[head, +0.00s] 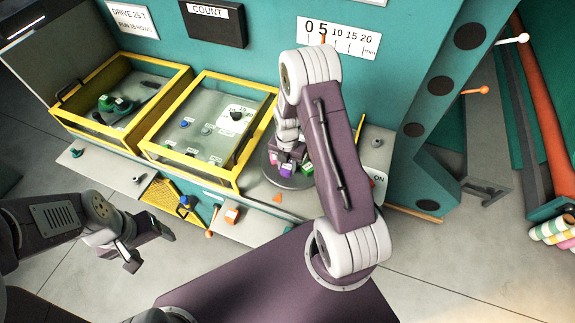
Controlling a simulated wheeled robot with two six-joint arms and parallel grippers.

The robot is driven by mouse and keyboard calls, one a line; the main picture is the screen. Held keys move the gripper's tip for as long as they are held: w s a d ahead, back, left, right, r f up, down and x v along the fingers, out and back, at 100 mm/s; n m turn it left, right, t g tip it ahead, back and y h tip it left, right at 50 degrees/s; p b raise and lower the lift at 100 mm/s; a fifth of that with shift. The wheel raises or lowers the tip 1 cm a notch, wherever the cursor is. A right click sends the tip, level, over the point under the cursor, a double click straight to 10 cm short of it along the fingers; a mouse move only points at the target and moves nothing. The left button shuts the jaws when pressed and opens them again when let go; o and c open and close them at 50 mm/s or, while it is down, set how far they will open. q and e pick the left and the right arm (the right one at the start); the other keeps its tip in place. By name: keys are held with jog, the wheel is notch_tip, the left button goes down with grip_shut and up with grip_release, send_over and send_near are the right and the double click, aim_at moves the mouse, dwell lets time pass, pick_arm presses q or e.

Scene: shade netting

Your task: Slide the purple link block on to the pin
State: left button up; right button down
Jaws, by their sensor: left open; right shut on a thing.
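A purple block (286,170) shows at the round grey turntable (272,176), just below my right gripper (287,160). My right gripper points down and is shut on what looks like this block; the jaws cover part of the contact. Coloured blocks are close by, with a green one (308,168) to the right. I cannot pick out the pin; my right arm hides part of the turntable. My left gripper (150,249) is open and empty at the lower left, in front of the bench and away from the blocks.
Two yellow-framed boxes (187,78) (238,183) stand on the bench to the left of the turntable. A teal panel rises behind, with a scale plate (340,38). An orange-tipped lever (209,233) and an orange wedge (277,198) are at the bench's front.

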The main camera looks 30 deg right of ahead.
aim_at(288, 166)
jog(key=shift+f+b, duration=0.3)
jog(key=shift+f, duration=0.15)
jog(key=shift+f+b, duration=0.45)
jog(key=shift+f, duration=0.2)
jog(key=c, duration=0.9)
grip_release()
notch_tip(288, 166, up, 9)
jog(key=shift+r+b, duration=0.15)
jog(key=shift+b, duration=0.85)
